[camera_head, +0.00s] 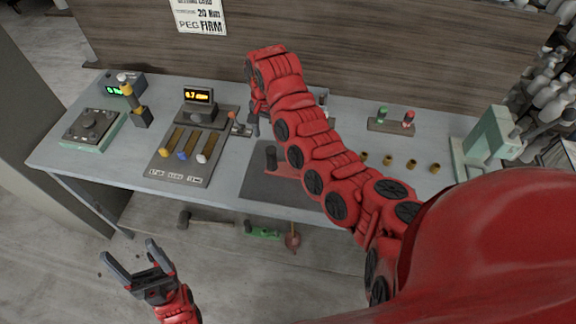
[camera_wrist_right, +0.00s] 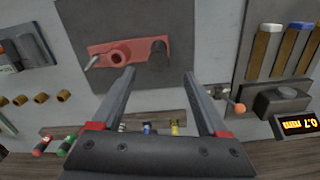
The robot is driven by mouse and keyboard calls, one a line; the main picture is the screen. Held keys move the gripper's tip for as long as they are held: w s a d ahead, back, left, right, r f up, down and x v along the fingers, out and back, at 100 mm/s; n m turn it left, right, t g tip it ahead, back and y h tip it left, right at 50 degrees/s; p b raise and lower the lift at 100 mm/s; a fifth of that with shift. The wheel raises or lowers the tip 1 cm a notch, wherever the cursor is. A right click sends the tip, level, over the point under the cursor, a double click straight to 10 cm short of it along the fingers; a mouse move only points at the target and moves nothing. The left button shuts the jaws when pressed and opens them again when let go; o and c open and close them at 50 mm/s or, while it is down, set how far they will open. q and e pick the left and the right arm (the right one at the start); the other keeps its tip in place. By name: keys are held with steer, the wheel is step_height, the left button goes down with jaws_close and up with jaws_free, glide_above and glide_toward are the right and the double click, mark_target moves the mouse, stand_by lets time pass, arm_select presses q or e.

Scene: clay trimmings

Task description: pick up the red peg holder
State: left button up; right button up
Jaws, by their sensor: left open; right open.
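A small red-topped piece (camera_head: 408,118) stands beside a green one in a dark rack (camera_head: 390,126) at the back right of the table; it also shows at the lower left of the right wrist view (camera_wrist_right: 41,146). A red plate with a round hole (camera_wrist_right: 103,52) lies on a dark mat; in the head view my right arm partly covers this red plate (camera_head: 287,166). I cannot tell which is meant by the red peg holder. My right gripper (camera_wrist_right: 160,76) is open and empty above the table, apart from both. My left gripper (camera_head: 134,256) is open and empty in front of the table.
A gauge with an orange display (camera_head: 198,96) and a board of coloured-tip tools (camera_head: 180,158) stand left of my right arm. Several brass cylinders (camera_head: 411,164) stand at the right, near a pale green press (camera_head: 490,140). A wooden panel (camera_head: 350,45) rises behind.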

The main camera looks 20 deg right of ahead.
mark_target(270, 150)
step_height(270, 150, down, 7)
steer(key=b, duration=0.3)
steer(key=shift+w+f, duration=0.1)
steer(key=shift+f, duration=0.1)
steer(key=shift+d+f+p, duration=0.2)
steer(key=shift+f+p, duration=0.35)
steer(key=shift+d+f+p, duration=0.15)
steer(key=shift+f+p, duration=0.35)
steer(key=shift+p, duration=0.05)
steer(key=shift+w+f+p, duration=0.1)
steer(key=shift+f+p, duration=0.4)
steer(key=shift+f, duration=1.05)
jaws_close()
